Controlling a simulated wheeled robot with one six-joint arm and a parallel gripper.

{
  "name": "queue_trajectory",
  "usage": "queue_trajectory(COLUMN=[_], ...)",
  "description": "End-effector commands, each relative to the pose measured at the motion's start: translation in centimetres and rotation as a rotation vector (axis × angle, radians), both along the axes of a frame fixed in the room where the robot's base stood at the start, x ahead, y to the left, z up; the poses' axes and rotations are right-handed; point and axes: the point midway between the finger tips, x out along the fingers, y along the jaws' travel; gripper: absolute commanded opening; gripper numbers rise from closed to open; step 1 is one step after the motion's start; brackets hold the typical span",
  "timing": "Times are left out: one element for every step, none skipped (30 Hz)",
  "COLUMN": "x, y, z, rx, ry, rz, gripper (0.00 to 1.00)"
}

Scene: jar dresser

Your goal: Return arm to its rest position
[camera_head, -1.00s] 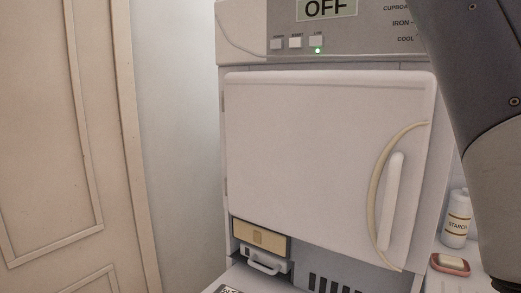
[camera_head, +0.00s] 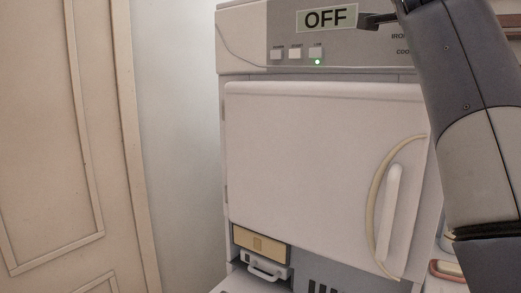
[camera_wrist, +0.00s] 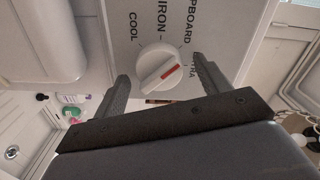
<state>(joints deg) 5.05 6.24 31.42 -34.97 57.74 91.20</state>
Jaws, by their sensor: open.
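My arm hangs down the right side of the head view. A dark finger of my gripper (camera_head: 374,20) shows there at the top, beside the OFF display (camera_head: 327,18), with the rest hidden or out of frame. In the wrist view my gripper (camera_wrist: 161,67) is open and empty. Its two fingers lie to either side of a white dial (camera_wrist: 158,62) with a red mark in the picture. I cannot tell how far the fingertips are from the dial's panel.
The white cabinet door (camera_head: 310,150) is closed, with a curved handle (camera_head: 388,210) at its right. A small drawer (camera_head: 262,245) sits below. Small bottles (camera_wrist: 68,99) show at left in the wrist view. A panelled door (camera_head: 55,140) stands at the left.

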Motion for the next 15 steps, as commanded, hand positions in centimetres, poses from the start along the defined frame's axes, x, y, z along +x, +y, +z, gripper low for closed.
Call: queue_trajectory(x=[0.21,0.13,0.11,0.11,0.12,0.13,0.15,0.15,0.14,0.13,0.14,0.13,0.11,0.10,0.11], y=[-0.26,-0.15,-0.10,-0.09,-0.08,-0.07,-0.07,-0.07,-0.06,-0.05,-0.05,-0.04,-0.03,-0.03,-0.02], z=[0.26,0.23,0.23,0.24,0.22,0.21,0.19,0.20,0.23,0.24,0.25,0.26,0.29,0.31,0.30], rx=[-0.022,-0.046,-0.076,-0.100,-0.122,-0.151,-0.174,-0.196,-0.228,-0.250,-0.273,-0.304,-0.326,-0.349,-0.379], ry=[0.013,0.030,0.049,0.065,0.082,0.103,0.118,0.133,0.153,0.168,0.183,0.204,0.219,0.234,0.255], rz=[-0.002,-0.001,0.001,0.001,0.000,0.001,0.001,0.000,0.000,0.000,0.000,0.000,0.001,0.001,0.001], gripper=[0.71,0.71,0.71,0.71,0.71,0.71,0.71,0.71,0.71,0.71,0.71,0.71,0.71,0.71,0.71])
